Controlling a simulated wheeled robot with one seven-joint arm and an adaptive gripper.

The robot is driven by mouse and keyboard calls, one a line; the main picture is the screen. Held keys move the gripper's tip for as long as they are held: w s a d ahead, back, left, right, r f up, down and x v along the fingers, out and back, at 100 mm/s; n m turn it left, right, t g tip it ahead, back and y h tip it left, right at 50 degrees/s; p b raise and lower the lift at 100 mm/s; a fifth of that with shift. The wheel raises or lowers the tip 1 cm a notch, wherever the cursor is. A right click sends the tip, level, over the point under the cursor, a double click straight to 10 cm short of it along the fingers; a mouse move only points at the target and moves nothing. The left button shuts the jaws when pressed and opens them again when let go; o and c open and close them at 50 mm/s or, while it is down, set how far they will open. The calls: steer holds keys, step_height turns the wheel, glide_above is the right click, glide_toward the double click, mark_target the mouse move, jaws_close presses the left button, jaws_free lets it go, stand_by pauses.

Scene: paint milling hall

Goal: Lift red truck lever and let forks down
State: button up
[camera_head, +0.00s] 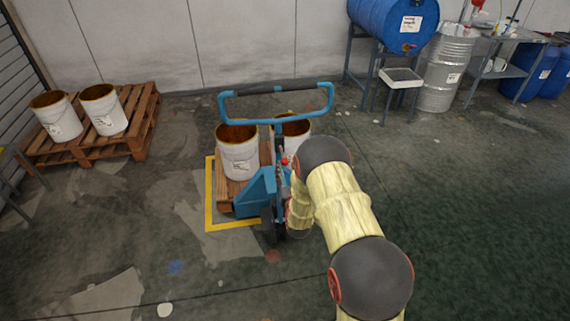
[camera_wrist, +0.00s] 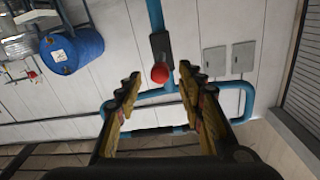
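The blue pallet truck (camera_head: 262,190) stands mid-floor, with its loop handle (camera_head: 277,90) upright. Its lever has a red knob (camera_head: 284,161), seen beside my arm. In the wrist view the red knob (camera_wrist: 159,74) sits at the end of a dark lever part (camera_wrist: 160,46) on the blue shaft. My gripper (camera_wrist: 158,80) is open, its fingers on either side of the knob in the picture; I cannot tell the depth between them. In the head view my arm hides the gripper. The forks are hidden under a loaded pallet (camera_head: 226,190).
Two white buckets, one of them the front bucket (camera_head: 238,152), stand on the truck's pallet inside a yellow floor frame (camera_head: 209,200). Another wooden pallet (camera_head: 140,140) with two buckets is at left.

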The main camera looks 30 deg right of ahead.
mark_target(285, 165)
steer(key=shift+x, duration=1.9)
steer(key=shift+c, duration=0.2)
jaws_close()
